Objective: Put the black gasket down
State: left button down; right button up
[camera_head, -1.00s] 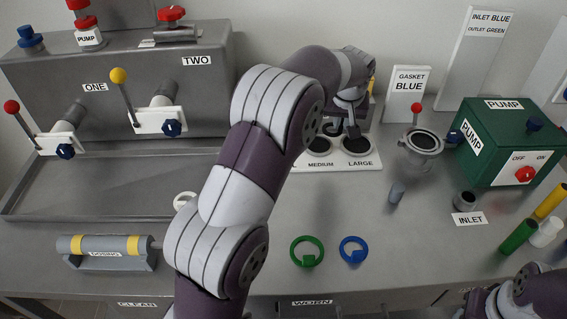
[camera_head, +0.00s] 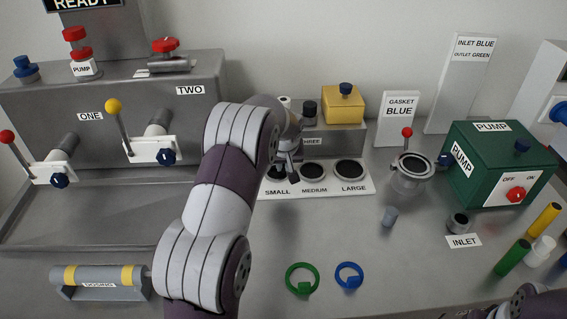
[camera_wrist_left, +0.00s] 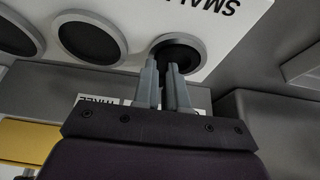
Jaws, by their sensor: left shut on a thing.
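My left gripper (camera_head: 284,163) is over the small place at the left end of the white gasket board (camera_head: 330,191). In the left wrist view its fingers (camera_wrist_left: 165,72) are shut, with a dark piece between them, the black gasket (camera_wrist_left: 176,52). It is at the round dark recess marked SMALL. The gasket is mostly hidden by the fingers, so I cannot tell whether it touches the board. The medium place (camera_head: 313,171) and the large place (camera_head: 349,170) show black round faces with pale rims. My right gripper is out of view.
A yellow box (camera_head: 343,104) on a grey block stands behind the board. A metal cup (camera_head: 409,176) and a green pump box (camera_head: 500,165) are to the right. Green (camera_head: 302,279) and blue (camera_head: 349,275) rings lie in front, with bare bench between.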

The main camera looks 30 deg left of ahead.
pick_arm(q)
jog(key=shift+f, duration=0.2)
jog(key=c, duration=1.2)
grip_release()
